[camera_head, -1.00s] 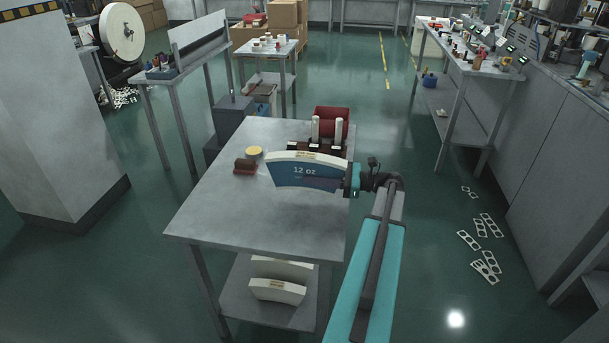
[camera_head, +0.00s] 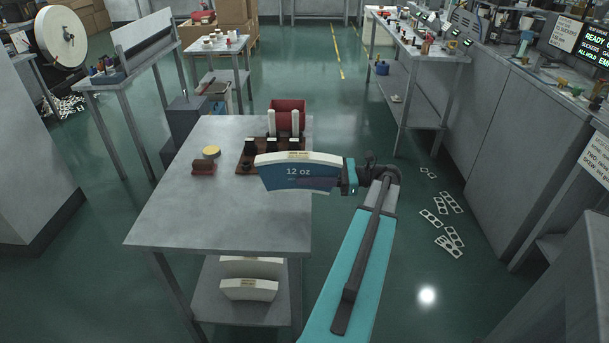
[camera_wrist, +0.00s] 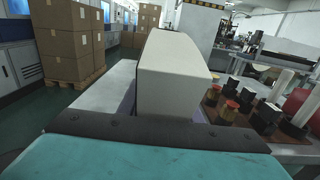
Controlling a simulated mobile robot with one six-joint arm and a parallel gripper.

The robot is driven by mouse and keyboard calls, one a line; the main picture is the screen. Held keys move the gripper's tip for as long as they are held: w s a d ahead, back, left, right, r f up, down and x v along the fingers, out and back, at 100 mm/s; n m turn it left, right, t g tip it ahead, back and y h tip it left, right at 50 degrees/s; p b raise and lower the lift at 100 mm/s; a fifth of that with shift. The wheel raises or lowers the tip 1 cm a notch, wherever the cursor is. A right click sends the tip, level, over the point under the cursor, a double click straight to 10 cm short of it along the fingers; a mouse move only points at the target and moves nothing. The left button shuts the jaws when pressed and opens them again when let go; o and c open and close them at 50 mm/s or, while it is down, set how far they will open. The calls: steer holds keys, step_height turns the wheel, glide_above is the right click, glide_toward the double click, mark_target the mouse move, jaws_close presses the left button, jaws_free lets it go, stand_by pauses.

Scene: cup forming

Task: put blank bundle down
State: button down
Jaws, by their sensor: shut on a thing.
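The blank bundle (camera_head: 290,174) is a curved stack with a white top edge and a blue face marked "12 oz". My gripper (camera_head: 347,176) is shut on its right end and holds it upright over the right part of the grey table (camera_head: 205,222). I cannot tell how high it hangs above the top. In the wrist view the bundle (camera_wrist: 172,72) rises as a white block just beyond my gripper (camera_wrist: 155,128). Its far side is hidden there.
The front left is clear. More bundles (camera_head: 249,289) lie on the lower shelf. Flat scraps (camera_head: 447,245) litter the floor.

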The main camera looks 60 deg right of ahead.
mark_target(268, 178)
steer(key=shift+w+r, duration=0.1)
stand_by(0.7)
steer(key=w+a+y, duration=0.1)
steer(key=w+a, duration=0.1)
steer(key=w, duration=0.1)
steer(key=w+a+n+g+y, duration=0.1)
steer(key=w+a, duration=0.2)
steer(key=w+a+n+g+y, duration=0.1)
steer(key=w+a, duration=0.2)
steer(key=shift+a, duration=0.15)
steer(key=w+a+g, duration=0.1)
steer(key=w+a, duration=0.5)
steer(key=a, duration=0.8)
steer(key=w+a+n+y+p, duration=0.1)
steer(key=w+a, duration=0.6)
steer(key=a, duration=0.6)
steer(key=w+a+n+g+y+p, duration=0.1)
steer(key=w+a, duration=0.6)
steer(key=a, duration=0.7)
steer(key=shift+a+f+g, duration=0.3)
steer(key=shift+f, duration=0.1)
steer(key=shift+d, duration=0.2)
